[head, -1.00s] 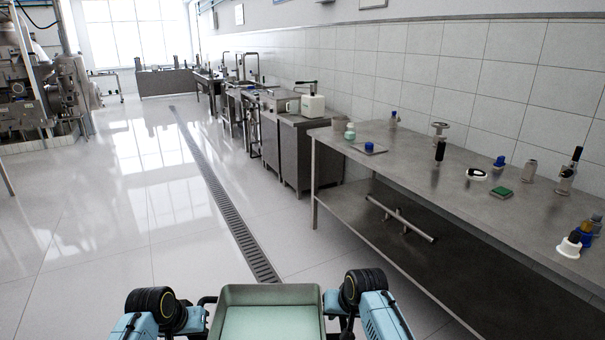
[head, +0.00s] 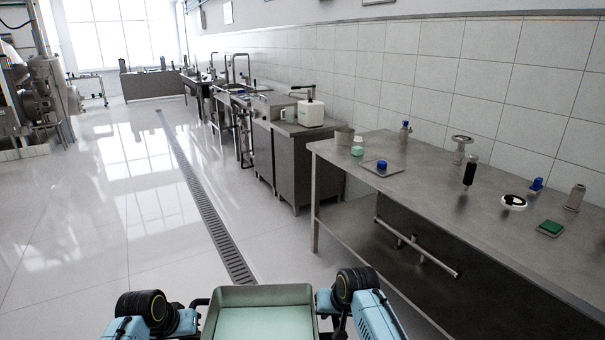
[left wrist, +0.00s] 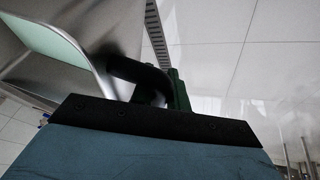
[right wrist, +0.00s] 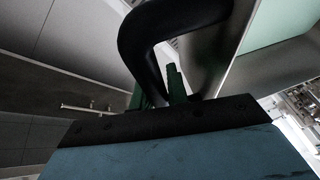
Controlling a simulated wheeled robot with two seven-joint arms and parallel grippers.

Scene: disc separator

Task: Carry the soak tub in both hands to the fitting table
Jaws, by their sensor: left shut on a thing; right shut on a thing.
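The soak tub (head: 262,295) is a grey metal pan with pale green inside, low in the head view between my two arms. Its near part is cut off by the frame edge. My left gripper (head: 200,306) is at the tub's left side, shut on its dark handle; the handle (left wrist: 140,72) shows in the left wrist view. My right gripper (head: 326,305) is at the right side, shut on the other handle (right wrist: 150,50). The tub looks about level. A long steel table (head: 420,190) stands ahead on the right; I cannot tell whether it is the fitting table.

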